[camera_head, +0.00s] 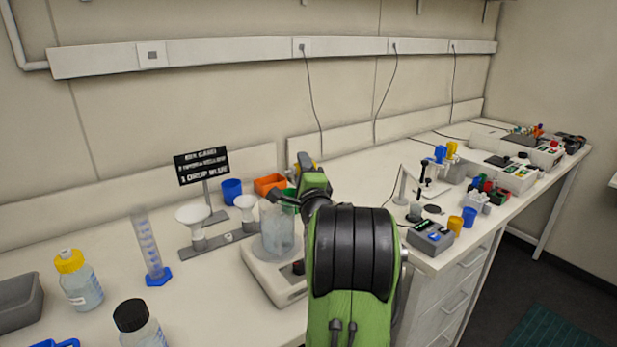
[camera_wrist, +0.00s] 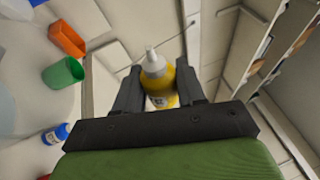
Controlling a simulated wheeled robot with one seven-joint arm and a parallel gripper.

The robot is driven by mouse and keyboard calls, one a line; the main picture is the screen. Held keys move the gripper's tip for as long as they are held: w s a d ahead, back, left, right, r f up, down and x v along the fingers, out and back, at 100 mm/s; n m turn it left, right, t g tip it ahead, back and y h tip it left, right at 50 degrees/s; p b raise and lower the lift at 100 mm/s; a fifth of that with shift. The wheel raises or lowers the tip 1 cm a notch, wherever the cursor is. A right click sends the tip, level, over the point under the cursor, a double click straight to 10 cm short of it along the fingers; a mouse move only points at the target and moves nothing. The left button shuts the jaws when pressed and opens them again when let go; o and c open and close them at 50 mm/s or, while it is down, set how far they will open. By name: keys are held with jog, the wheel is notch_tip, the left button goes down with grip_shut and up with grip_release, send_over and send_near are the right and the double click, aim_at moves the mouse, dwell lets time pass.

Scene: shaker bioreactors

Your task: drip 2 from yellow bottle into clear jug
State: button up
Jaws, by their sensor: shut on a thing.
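My gripper (camera_wrist: 160,90) is shut on a yellow bottle (camera_wrist: 160,82) with a white nozzle, seen between the two dark fingers in the wrist view. In the head view my gripper (camera_head: 305,180) is above and to the right of the clear jug, and the bottle is mostly hidden behind it. The clear jug (camera_head: 272,240) stands upright on a white device, partly hidden by my arm. A curved pale edge (camera_wrist: 6,105) at the left of the wrist view may be the jug. I cannot tell the bottle's exact tilt or any drops.
Orange (camera_head: 268,184) and blue (camera_head: 232,189) cups stand behind the jug, with a green cup (camera_wrist: 62,73) nearby. White funnels (camera_head: 193,214) on a stand, a measuring cylinder (camera_head: 150,245) and a yellow-capped bottle (camera_head: 78,280) are left. A sign (camera_head: 202,165) stands behind. Several devices (camera_head: 430,236) are right.

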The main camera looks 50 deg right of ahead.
aim_at(290, 170)
jog(key=shift+w+a+n+t+b, duration=0.15)
jog(key=shift+a+n+t+b, duration=0.2)
jog(key=shift+a+b, duration=0.2)
jog(key=n+b, duration=0.1)
jog(key=a+n+t+b, duration=0.1)
jog(key=b, duration=0.1)
jog(key=shift+w+a+r+n, duration=0.2)
jog(key=shift+a+r+n, duration=0.05)
jog(key=shift+r, duration=0.25)
jog(key=shift+a+r+n+t+y+b, duration=0.15)
jog(key=shift+r+n+t+y+b, duration=0.15)
jog(key=shift+n+b, duration=0.9)
jog(key=shift+b, duration=0.55)
jog(key=shift+w+a+r+n+t+y, duration=0.1)
jog(key=shift+r+n+t+y, duration=0.3)
jog(key=shift+n, duration=0.5)
jog(key=shift+a+r+n+t+y, duration=0.15)
jog(key=shift+n+t+y, duration=0.3)
jog(key=shift+n, duration=0.45)
